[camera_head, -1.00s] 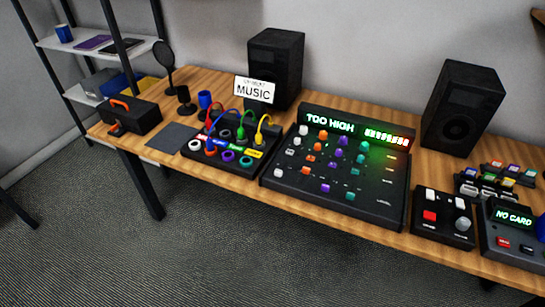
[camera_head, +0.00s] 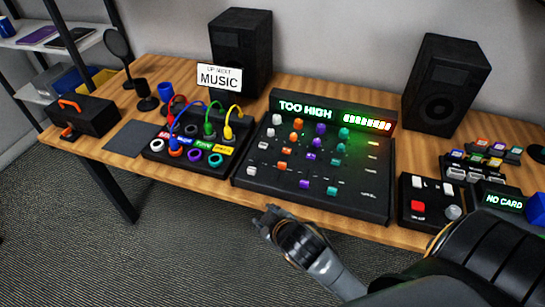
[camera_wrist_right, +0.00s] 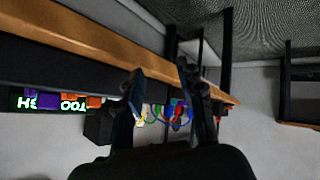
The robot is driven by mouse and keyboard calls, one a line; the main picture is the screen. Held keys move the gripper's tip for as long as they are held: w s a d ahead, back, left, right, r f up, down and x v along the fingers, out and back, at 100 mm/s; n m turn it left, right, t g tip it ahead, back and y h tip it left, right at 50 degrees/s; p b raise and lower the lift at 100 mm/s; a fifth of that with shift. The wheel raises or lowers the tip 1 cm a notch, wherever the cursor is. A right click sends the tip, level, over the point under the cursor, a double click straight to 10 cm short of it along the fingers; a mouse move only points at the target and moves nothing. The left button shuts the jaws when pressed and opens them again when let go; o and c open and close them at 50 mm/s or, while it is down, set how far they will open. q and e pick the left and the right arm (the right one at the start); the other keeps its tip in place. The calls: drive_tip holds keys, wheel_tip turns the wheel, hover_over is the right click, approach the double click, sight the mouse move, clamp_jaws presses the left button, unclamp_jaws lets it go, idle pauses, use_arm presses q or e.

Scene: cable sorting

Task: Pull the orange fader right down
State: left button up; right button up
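The orange fader (camera_head: 281,166) is a small orange cap on the black mixer (camera_head: 360,200), a little higher up than the purple fader (camera_head: 304,184) and the teal fader (camera_head: 330,190). The mixer's screen (camera_head: 305,107) reads "TOO HIGH" with a lit bar. My right gripper (camera_head: 268,216) is in front of the table's front edge, below the mixer and apart from the fader. In the right wrist view, the fingers (camera_wrist_right: 160,82) are spread with nothing between them. Orange and purple caps show at the left there, partly hidden. My left gripper is out of view.
A patch box (camera_head: 190,160) with coloured cables stands left of the mixer, with a "MUSIC" sign (camera_head: 219,77) behind. A small box with a red button (camera_head: 418,207) stands to the right. Two speakers (camera_head: 240,50) (camera_head: 446,85) are at the back. The floor in front is clear.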

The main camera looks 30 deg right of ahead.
drive_tip(key=w+a+r+n+t+y, duration=0.3)
drive_tip(key=w+a+r+n+t, duration=0.15)
drive_tip(key=w+r, duration=0.4)
drive_tip(key=w+a+r+n+t+y, duration=0.3)
drive_tip(key=w+r+n+t, duration=0.25)
drive_tip(key=r, duration=0.65)
drive_tip(key=s+a+r+n+g+y, duration=0.2)
drive_tip(key=a+r+n+g+y, duration=0.35)
drive_tip(key=n, duration=0.45)
drive_tip(key=s+a+r+n+g+y, duration=0.2)
drive_tip(key=a+n+g+y, duration=0.3)
drive_tip(key=n+y, duration=0.4)
drive_tip(key=n+g+h, duration=0.9)
drive_tip(key=n+h, duration=0.2)
drive_tip(key=h, duration=0.9)
hover_over(282, 163)
wheel_tip(282, 163, down, 9)
wheel_tip(282, 163, down, 13)
drive_tip(key=shift+f, duration=0.15)
